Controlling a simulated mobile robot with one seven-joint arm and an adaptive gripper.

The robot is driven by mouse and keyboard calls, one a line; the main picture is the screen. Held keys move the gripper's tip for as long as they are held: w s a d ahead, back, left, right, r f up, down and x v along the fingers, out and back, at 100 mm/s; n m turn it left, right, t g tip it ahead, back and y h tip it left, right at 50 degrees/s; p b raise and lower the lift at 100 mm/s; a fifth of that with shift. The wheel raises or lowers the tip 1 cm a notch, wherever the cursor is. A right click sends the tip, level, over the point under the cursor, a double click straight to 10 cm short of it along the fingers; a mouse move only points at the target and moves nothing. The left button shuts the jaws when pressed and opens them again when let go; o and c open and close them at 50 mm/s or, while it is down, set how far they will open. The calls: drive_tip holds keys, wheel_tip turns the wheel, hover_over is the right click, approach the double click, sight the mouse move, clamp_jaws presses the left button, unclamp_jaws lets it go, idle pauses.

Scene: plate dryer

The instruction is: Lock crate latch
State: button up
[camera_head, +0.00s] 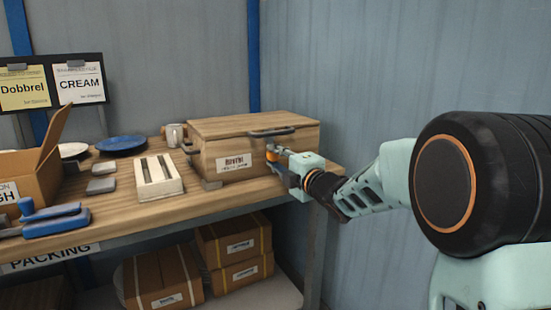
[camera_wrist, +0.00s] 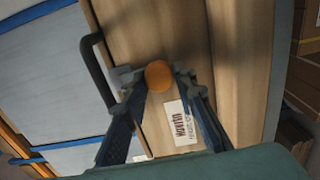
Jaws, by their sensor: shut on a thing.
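The wooden crate (camera_head: 218,145) stands on the right end of the table with its lid (camera_head: 235,124) down. A dark handle (camera_head: 270,133) is on its front upper edge and also shows in the wrist view (camera_wrist: 92,62). The round orange latch knob (camera_wrist: 158,75) is on the crate's front, beside the printed label (camera_wrist: 180,125); it shows small in the head view (camera_head: 271,155). My gripper (camera_wrist: 152,84) is at the crate front, its fingers shut on the orange knob from both sides. The fingers hide part of the latch, so its exact position cannot be told.
A cream slotted block (camera_head: 158,178) sits left of the crate, with a mug (camera_head: 174,135) and blue plate (camera_head: 121,144) behind. An open cardboard box (camera_head: 38,163) and blue tool (camera_head: 55,220) are further left. The wall (camera_head: 400,75) is close behind my arm.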

idle(0.3)
drive_tip(key=o, duration=1.1)
drive_tip(key=shift+o, duration=0.2)
drive_tip(key=v, duration=1.2)
